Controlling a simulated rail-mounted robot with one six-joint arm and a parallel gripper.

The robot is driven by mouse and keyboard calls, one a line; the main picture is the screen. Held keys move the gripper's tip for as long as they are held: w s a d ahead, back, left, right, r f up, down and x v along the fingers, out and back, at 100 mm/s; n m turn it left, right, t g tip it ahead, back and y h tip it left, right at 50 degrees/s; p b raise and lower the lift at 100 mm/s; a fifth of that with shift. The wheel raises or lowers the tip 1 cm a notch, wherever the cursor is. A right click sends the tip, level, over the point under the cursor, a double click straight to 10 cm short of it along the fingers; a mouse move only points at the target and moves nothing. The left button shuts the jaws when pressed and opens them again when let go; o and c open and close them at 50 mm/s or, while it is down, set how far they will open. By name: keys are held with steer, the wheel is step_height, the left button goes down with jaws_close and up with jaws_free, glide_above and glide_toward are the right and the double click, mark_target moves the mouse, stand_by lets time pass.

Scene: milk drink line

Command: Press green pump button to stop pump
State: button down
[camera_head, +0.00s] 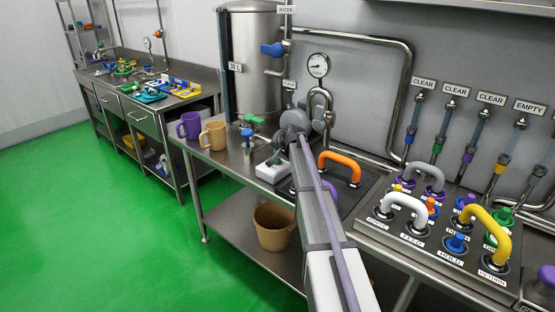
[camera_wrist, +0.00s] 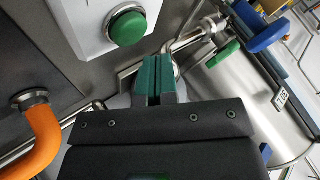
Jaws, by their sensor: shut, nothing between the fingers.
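The green pump button (camera_wrist: 127,26) is a round dome in a silver collar on a white box (camera_wrist: 95,22). It shows at the top left of the wrist view. My gripper (camera_wrist: 155,62) is shut and empty; its green fingertips sit just below and right of the button in the picture. I see a gap between fingertips and button there, though the depth is hard to judge. In the head view the white box (camera_head: 272,172) stands on the steel counter beside my arm. The button is not discernible there, with my wrist over that spot.
An orange handle (camera_head: 340,163) arches right of the box. A tank (camera_head: 254,75), a green-handled valve (camera_head: 255,120) and pipes stand behind. Purple (camera_head: 189,124) and tan (camera_head: 214,135) mugs are on the left. A panel with several handles (camera_head: 403,205) is on the right.

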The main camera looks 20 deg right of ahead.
step_height(320, 180, up, 6)
steer(key=p, duration=0.5)
steer(key=shift+f, duration=0.15)
steer(key=n+g, duration=0.3)
glide_toward(279, 160)
steer(key=s+a+f, duration=0.1)
steer(key=s+a, duration=0.4)
steer(key=s+a+n+g, duration=0.2)
steer(key=s+a, duration=0.5)
steer(key=s, duration=0.3)
steer(key=s+a+f+n+g, duration=0.1)
steer(key=s+a+n+g, duration=0.1)
steer(key=s+a, duration=0.5)
steer(key=s+a+f+n+g, duration=0.1)
steer(key=s+a, duration=0.6)
steer(key=s, duration=0.8)
steer(key=shift+s+a+n+g, duration=0.2)
steer(key=shift+n+g, duration=0.2)
steer(key=shift+g, duration=0.2)
steer(key=shift+f, duration=0.15)
